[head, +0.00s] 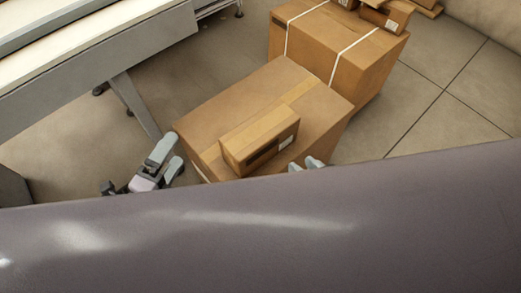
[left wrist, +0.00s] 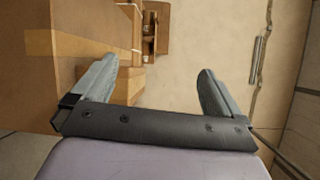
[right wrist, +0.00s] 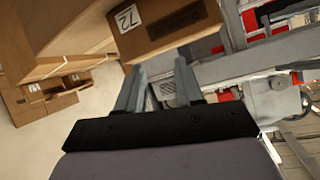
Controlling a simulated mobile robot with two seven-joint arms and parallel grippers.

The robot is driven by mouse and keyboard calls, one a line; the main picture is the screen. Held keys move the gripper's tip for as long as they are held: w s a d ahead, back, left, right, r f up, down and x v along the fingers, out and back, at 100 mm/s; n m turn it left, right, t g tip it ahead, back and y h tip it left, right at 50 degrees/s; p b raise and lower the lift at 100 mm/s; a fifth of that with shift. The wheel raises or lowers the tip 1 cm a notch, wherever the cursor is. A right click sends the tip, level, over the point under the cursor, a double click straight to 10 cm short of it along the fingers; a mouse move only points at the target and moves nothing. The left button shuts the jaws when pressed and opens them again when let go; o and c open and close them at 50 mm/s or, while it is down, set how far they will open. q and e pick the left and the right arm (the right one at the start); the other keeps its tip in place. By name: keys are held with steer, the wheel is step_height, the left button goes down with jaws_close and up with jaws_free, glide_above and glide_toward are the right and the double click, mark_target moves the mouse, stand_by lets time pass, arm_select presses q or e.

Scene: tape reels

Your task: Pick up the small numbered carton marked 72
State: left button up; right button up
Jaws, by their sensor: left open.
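The small carton marked 72 (head: 258,146) lies on top of a large brown carton (head: 215,112) in the head view. In the right wrist view the small carton (right wrist: 165,30) shows its white 72 label and a dark printed patch at the top.
A strapped large carton (head: 325,45) stands behind, with small cartons (head: 385,15) on top. A grey bench or conveyor (head: 130,45) with a slanted leg runs along the upper left. Open tiled floor (head: 440,110) lies to the right.

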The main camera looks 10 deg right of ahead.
arm_select(q)
step_height(320, 180, down, 6)
steer(key=d+m+g+h+b, duration=0.2)
steer(key=d+m+h+b, duration=0.3)
steer(key=m, duration=0.6)
steer(key=m+g+h+b, duration=0.2)
steer(key=m+g+b, duration=0.2)
steer(key=m+b, duration=0.5)
glide_toward(230, 159)
steer(key=w+d+m+p, duration=0.1)
steer(key=d+m+p, duration=0.1)
steer(key=shift+f+b+x, duration=0.2)
steer(key=shift+f+x, duration=0.05)
steer(key=shift+x, duration=1.55)
steer(key=shift+f+b+x, duration=0.15)
steer(key=shift+f+x, duration=0.05)
steer(key=shift+x, duration=1.55)
steer(key=shift+w+a, duration=0.15)
steer(key=c, duration=0.9)
steer(key=shift+r, duration=0.1)
steer(key=shift+c, duration=1)
arm_select(e)
steer(key=w+a+f+y, duration=0.1)
steer(key=a+f+y, duration=0.2)
steer(key=a+f, duration=0.2)
steer(key=shift+a+f, duration=0.15)
steer(key=shift+f, duration=0.5)
arm_select(q)
steer(key=shift+r, duration=0.1)
